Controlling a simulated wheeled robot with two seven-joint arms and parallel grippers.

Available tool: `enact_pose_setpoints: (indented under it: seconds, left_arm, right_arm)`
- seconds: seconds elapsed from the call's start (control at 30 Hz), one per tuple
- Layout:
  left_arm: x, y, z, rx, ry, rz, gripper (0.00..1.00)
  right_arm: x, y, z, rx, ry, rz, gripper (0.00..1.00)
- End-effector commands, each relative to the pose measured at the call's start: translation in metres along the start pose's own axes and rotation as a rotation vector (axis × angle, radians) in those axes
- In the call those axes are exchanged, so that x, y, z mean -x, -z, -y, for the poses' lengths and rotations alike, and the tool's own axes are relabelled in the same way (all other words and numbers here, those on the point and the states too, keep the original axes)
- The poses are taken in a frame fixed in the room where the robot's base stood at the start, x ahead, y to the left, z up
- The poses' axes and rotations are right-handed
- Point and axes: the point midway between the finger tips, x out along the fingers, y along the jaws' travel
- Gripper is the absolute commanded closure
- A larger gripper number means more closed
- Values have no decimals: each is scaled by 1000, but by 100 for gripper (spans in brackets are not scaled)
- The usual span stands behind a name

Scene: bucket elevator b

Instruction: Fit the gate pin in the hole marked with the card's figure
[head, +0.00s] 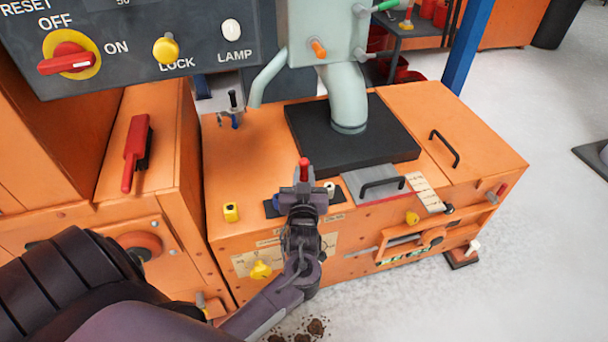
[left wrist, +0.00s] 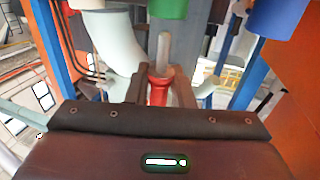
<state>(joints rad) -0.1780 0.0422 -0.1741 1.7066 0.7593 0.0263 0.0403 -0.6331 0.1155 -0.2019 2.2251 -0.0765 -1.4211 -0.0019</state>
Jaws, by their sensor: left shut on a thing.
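My left gripper (head: 304,187) is over the front of the orange elevator housing, shut on a red-ended pin (head: 304,170). In the left wrist view the red part of the pin (left wrist: 159,91) sits between the two fingers, with a grey shaft standing out beyond it. A slotted gate slide (head: 404,243) is on the housing's right front, with small green marks below it that are too small to read. A cream strip with small dark marks (head: 425,191) lies on top. I cannot make out the card's figure. My right gripper is not in view.
A dark control panel (head: 150,45) hangs at upper left. A grey pipe (head: 347,100) rises from a black plate on the housing. A black handle (head: 382,184) on a grey lid is right of my gripper. A red brush (head: 135,150) lies at left. Floor at right is mostly clear.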

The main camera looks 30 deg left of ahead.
Motion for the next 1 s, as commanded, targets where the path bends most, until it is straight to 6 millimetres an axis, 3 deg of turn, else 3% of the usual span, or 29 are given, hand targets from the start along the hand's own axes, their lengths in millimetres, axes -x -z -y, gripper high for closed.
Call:
enact_pose_setpoints:
  seconds: [1.0]
  left_arm:
    - [0,-5,0,1,1,-1,100]
  right_arm:
    - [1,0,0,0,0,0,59]
